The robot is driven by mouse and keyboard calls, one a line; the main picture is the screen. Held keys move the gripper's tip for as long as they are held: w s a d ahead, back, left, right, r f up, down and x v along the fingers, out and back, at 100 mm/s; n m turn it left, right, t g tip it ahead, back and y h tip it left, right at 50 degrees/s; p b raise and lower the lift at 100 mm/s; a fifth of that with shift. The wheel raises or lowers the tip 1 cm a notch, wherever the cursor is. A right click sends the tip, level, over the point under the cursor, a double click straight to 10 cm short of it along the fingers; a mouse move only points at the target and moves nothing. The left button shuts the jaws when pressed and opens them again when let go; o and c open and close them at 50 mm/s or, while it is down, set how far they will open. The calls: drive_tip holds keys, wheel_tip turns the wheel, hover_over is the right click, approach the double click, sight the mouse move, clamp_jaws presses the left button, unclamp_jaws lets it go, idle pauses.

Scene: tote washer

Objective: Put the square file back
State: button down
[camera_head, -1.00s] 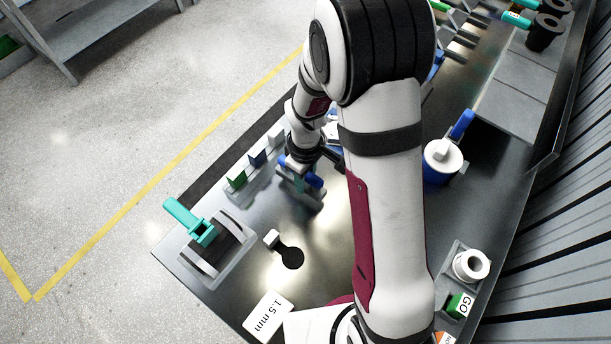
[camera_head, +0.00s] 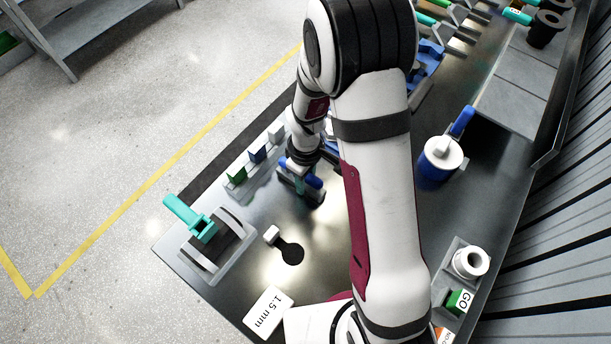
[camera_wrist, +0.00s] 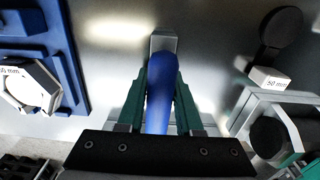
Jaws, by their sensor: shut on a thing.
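My gripper (camera_wrist: 160,85) is shut on the blue handle (camera_wrist: 160,100) of a tool. A grey block-like part shows beyond the handle in the wrist view. I cannot tell from its shape whether this is the square file. In the head view my gripper (camera_head: 301,176) is low over the metal bench, with blue (camera_head: 316,188) showing at its jaws. My arm hides part of the bench there, and contact with the bench cannot be told. Several handled tools, some green (camera_head: 427,19), stand in a rack at the top right.
A teal-handled device (camera_head: 190,217) on a grey base stands left of my gripper. A row of small blocks (camera_head: 257,154) lies behind it. A black disc with a white tag (camera_head: 291,253) lies in front. A blue pot (camera_head: 437,171) stands right of my arm. A blue tray (camera_wrist: 45,50) shows at left.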

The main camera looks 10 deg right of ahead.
drive_tip(key=shift+f, duration=0.15)
idle(0.4)
unclamp_jaws()
idle(0.5)
drive_tip(key=shift+r, duration=4.5)
